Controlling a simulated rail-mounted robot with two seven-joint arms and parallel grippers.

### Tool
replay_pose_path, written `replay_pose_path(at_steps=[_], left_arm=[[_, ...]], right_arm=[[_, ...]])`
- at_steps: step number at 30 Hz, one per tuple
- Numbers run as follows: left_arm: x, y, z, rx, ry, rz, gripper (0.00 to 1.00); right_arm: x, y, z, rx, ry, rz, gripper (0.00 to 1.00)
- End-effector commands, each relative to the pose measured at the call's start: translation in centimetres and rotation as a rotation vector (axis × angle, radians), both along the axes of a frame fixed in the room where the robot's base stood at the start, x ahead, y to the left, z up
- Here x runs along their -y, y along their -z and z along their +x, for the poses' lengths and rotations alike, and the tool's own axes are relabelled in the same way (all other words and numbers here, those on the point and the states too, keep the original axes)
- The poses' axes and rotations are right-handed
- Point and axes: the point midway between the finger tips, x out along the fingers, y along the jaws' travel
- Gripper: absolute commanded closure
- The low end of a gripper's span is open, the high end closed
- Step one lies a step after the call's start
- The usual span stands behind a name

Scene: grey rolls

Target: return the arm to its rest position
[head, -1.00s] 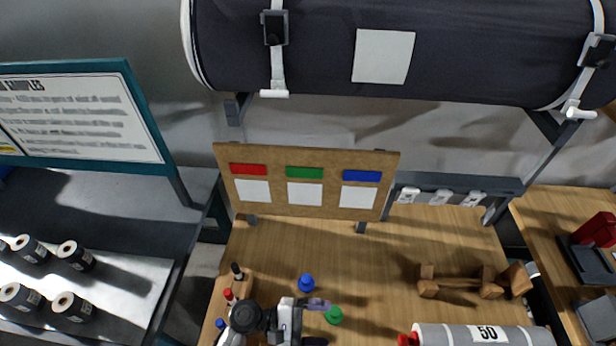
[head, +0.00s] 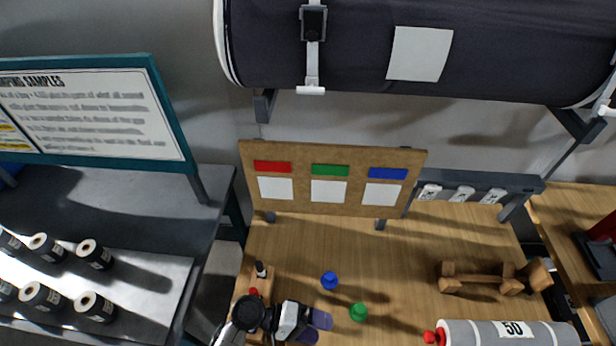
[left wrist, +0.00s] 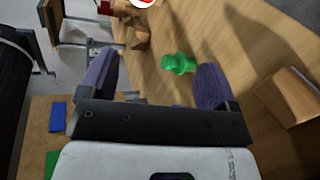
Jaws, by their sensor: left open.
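My left gripper (head: 317,329) is at the bottom of the head view, low over the wooden table (head: 400,260). Its purple fingers are apart with nothing between them. It also shows open and empty in the left wrist view (left wrist: 155,78). A green piece (head: 359,313) stands to the right of the fingertips, apart from them in the head view. It shows beyond the fingers in the left wrist view (left wrist: 179,63). A blue piece (head: 329,281) stands just above the gripper in the picture. My right gripper is not in view.
A board with red, green and blue labels (head: 330,208) stands at the table's back. A rack with small bottles (head: 257,285) is beside my left arm. A grey roll marked 50 (head: 480,333) and a wooden stand (head: 480,282) are at right.

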Motion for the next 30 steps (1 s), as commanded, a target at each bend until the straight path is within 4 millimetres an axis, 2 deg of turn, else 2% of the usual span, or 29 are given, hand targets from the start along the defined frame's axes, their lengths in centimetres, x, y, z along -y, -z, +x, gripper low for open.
replay_pose_path(at_steps=[5,9,14,17,21,26,30], left_arm=[[-2.3,-0.6,1.4,0.398,0.070,0.233,0.17],[-6.1,-2.0,3.4,0.717,0.087,0.501,0.17],[-11.9,-2.3,3.3,0.903,0.039,0.810,0.17],[-15.6,-2.1,1.9,0.932,-0.025,0.981,0.17],[-20.3,-0.6,-1.7,0.902,-0.120,1.162,0.17],[-22.6,2.2,-6.2,0.831,-0.137,1.218,0.17],[-23.4,6.0,-9.9,0.738,-0.097,1.228,0.17]], right_arm=[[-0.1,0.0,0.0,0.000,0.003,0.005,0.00],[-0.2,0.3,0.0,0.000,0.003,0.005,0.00],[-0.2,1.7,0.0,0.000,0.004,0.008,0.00],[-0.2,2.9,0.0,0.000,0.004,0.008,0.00],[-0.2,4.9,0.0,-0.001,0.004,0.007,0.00],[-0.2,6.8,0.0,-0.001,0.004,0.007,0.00],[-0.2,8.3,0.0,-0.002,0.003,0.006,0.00]])
